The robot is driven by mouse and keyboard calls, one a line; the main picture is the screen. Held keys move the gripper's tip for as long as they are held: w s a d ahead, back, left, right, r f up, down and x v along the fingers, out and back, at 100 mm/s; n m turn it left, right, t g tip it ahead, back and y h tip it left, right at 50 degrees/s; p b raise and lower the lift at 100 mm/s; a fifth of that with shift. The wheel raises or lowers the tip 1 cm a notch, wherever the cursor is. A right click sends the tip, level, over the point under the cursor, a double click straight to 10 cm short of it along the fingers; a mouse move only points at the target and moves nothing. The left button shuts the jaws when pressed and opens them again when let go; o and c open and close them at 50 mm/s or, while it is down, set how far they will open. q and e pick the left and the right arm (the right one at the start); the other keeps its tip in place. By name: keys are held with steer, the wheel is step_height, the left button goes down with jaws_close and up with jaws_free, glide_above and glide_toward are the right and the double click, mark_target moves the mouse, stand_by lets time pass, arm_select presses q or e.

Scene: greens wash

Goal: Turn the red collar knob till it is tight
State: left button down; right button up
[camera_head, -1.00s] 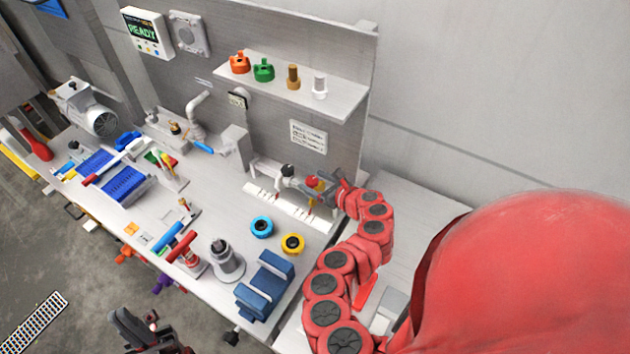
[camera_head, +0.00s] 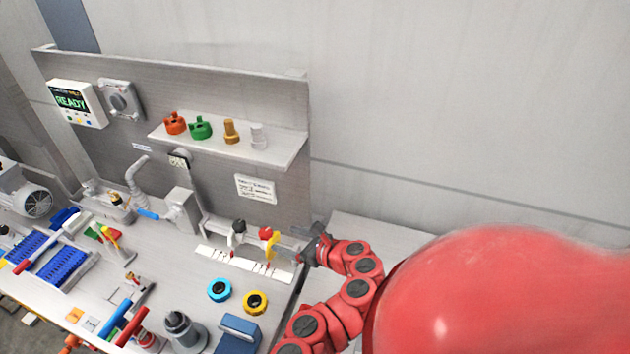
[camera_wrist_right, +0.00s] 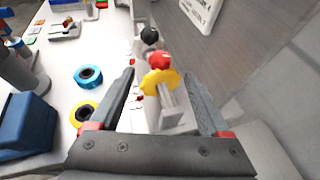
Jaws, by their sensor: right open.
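The red knob (camera_head: 265,233) sits with a yellow disc (camera_head: 273,242) on the fixture at the right end of the bench. In the right wrist view my right gripper (camera_wrist_right: 160,78) is open and holds nothing. Whether the collar is tight cannot be seen. My left gripper is out of view.
A black knob (camera_head: 239,226) stands close left of the red one. A white marked strip (camera_head: 243,264) runs in front. A blue ring (camera_head: 219,289) and a yellow ring (camera_head: 255,301) lie nearer. A wall panel (camera_head: 225,177) rises behind.

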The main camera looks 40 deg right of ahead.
steer(key=p+v, duration=0.7)
steer(key=v, duration=0.2)
stand_by(0.4)
steer(key=shift+f, duration=0.1)
